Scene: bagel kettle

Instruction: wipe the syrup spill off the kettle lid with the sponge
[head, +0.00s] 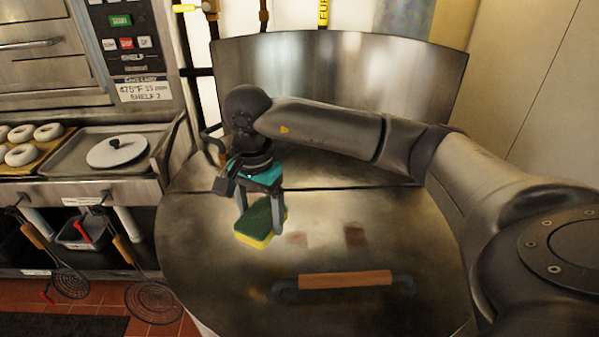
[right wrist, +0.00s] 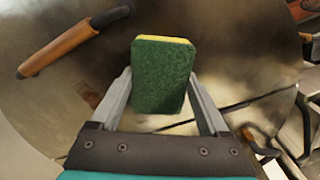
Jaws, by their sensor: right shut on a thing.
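The kettle lid (head: 210,290) is a large round steel lid in the middle of the head view. Brownish syrup marks (head: 355,236) show on it, right of the sponge, with a fainter patch nearer to it. The sponge (head: 258,222) is green on top and yellow below. My right gripper (head: 260,218) is shut on the sponge, pointing down, at the left part of the lid. The right wrist view shows the sponge (right wrist: 162,75) between the two fingers. I cannot tell whether the sponge touches the lid. My left gripper is not in view.
A wooden-grip handle (head: 345,280) stands up from the front of the lid. A raised steel panel (head: 340,75) rises behind. At left, a counter holds a tray of bagels (head: 30,145) and a round white lid (head: 117,151); wire skimmers (head: 70,283) hang below.

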